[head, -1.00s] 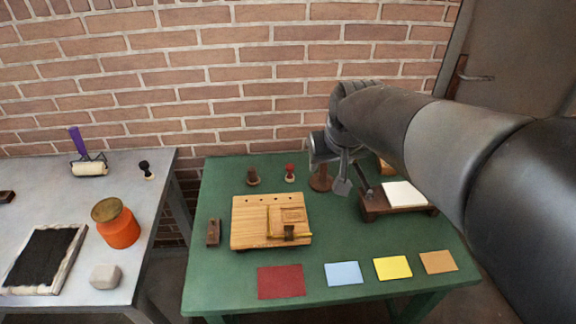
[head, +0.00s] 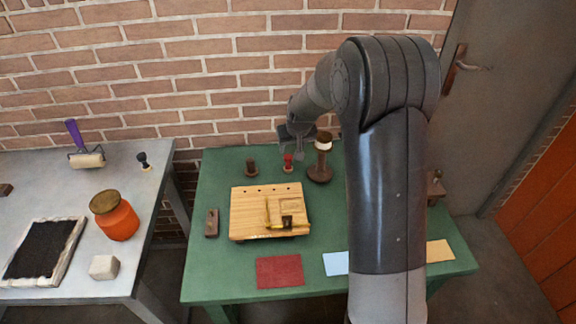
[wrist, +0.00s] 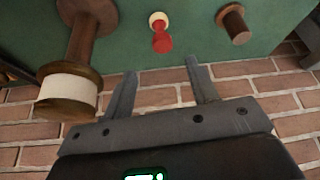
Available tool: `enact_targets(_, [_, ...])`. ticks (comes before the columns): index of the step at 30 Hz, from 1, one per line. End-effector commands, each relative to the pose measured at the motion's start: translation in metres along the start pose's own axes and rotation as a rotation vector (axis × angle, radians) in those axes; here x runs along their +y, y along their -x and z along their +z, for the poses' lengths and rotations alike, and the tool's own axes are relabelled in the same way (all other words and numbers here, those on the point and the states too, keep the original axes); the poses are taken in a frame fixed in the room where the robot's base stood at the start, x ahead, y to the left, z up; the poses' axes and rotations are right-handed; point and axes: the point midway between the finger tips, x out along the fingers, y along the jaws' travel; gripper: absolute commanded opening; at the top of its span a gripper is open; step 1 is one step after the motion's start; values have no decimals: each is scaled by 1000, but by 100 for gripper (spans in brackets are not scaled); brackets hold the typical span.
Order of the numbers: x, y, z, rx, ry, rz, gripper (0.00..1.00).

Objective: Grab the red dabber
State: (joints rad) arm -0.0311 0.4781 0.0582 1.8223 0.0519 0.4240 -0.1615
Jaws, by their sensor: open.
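The red dabber (head: 288,163) stands upright near the back edge of the green table, between a small brown dabber and a taller spool-like stand. My gripper (head: 292,150) is at the back of the table, close by the red dabber in the head view. In the wrist view my gripper (wrist: 162,78) is open, its two fingers apart with nothing between them, and the dabber is clear of them.
A brown dabber (head: 251,168) stands left of the red one. A wooden spool stand (head: 321,162) with a white band stands close on the right. A wooden board (head: 250,212) lies in front. The brick wall (head: 230,100) rises behind the table.

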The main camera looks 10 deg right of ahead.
Motion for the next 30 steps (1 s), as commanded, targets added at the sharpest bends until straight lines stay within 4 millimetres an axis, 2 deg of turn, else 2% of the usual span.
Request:
enact_targets(10, [-1, -46, 0, -2, 1, -1, 53])
enact_targets(19, [-2, -68, 0, -1, 1, -1, 53])
enact_targets(24, [-4, -93, 1, -3, 1, -1, 53])
enact_targets(30, [-4, -110, 0, -1, 1, 0, 53])
